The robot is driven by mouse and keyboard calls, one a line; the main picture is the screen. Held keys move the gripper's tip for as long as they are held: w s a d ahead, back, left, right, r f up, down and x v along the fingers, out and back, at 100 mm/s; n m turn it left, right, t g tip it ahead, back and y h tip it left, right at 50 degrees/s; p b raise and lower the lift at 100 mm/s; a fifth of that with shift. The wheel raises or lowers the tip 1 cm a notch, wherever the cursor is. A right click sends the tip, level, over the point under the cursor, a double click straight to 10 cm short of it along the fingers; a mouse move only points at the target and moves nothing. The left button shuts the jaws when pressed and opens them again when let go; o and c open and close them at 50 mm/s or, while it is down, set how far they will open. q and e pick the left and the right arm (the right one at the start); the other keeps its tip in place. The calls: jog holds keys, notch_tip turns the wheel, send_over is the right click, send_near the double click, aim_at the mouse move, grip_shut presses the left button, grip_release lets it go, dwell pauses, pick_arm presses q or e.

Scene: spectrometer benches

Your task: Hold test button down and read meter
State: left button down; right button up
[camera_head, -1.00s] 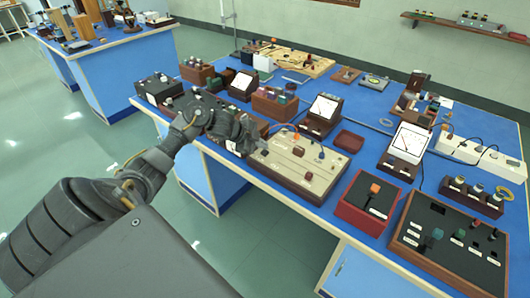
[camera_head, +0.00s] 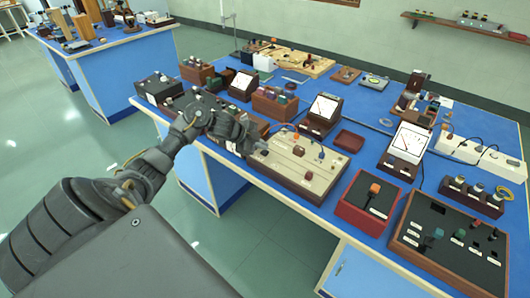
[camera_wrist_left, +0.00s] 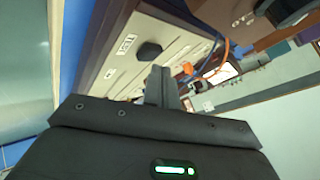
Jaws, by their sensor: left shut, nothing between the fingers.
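A beige-topped board with a brown base (camera_head: 312,178) lies near the bench's front edge. Its top also shows in the wrist view (camera_wrist_left: 172,33), with a black round button (camera_wrist_left: 149,50) beside a label reading TEST. My left gripper (camera_head: 263,148) is over the board's left end. In the wrist view its fingers (camera_wrist_left: 160,72) are shut and empty, their tips close beside the black button; I cannot tell whether they touch it. The button is not clear in the head view. A meter with a white face (camera_head: 324,108) stands behind the board; its reading is too small to tell. My right gripper is not in view.
A second white-faced meter (camera_head: 409,141) stands to the right. A red box with an orange knob (camera_head: 366,205) and a dark control panel (camera_head: 450,240) sit right of the board. An empty dark red tray (camera_head: 349,141) lies behind it. Wires rise from the board's back.

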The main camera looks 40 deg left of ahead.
aim_at(262, 152)
pick_arm(q)
jog(key=shift+f, duration=0.7)
dwell(0.6)
dwell(2.1)
jog(key=shift+r+p, duration=0.75)
jog(key=shift+r, duration=0.15)
notch_tip(262, 152, up, 5)
jog(key=p, duration=0.5)
jog(key=shift+r, duration=0.1)
